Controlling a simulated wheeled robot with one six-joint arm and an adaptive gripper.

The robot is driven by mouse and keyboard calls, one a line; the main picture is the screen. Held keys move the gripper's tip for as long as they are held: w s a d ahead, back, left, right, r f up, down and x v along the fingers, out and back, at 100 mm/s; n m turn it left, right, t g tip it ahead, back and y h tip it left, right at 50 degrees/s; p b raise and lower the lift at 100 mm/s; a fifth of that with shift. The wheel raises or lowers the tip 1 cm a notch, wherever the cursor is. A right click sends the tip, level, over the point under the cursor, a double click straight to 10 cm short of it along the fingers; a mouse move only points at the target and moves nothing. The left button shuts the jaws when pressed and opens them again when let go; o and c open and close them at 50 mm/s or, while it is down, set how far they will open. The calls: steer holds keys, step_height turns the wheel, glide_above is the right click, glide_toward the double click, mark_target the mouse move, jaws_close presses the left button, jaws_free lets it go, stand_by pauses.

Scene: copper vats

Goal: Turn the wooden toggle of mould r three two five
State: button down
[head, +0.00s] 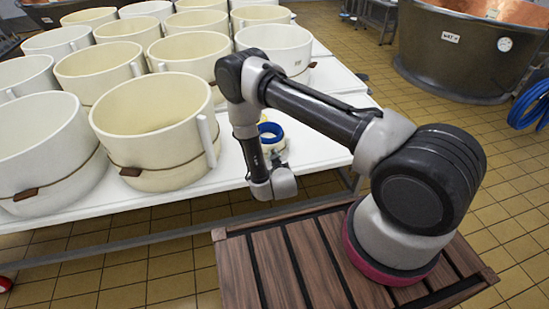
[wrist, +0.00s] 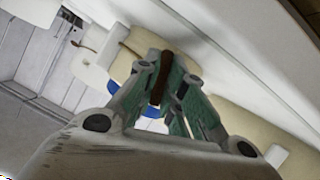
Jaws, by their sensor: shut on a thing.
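In the wrist view my gripper (wrist: 168,82) is shut on a dark brown wooden toggle (wrist: 156,88), with the green fingers on either side of it. A cream mould (wrist: 185,62) with a thin cord lies behind the toggle. No label is readable, so I cannot tell which mould this is. In the head view my fingers are hidden. There, a cream mould (head: 160,115) and a whiter mould (head: 38,135) at the near edge each show a cord and a brown toggle.
Several cream moulds stand in rows on the white table (head: 330,140). Tiled floor right of the table is open.

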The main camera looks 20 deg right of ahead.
steer(key=shift+d+m+y, duration=0.1)
steer(key=shift+m+y, duration=0.6)
steer(key=shift+m, duration=0.4)
steer(key=c, duration=1.5)
jaws_free()
steer(key=v, duration=1.2)
steer(key=shift+d, duration=0.1)
steer(key=shift+f, duration=0.1)
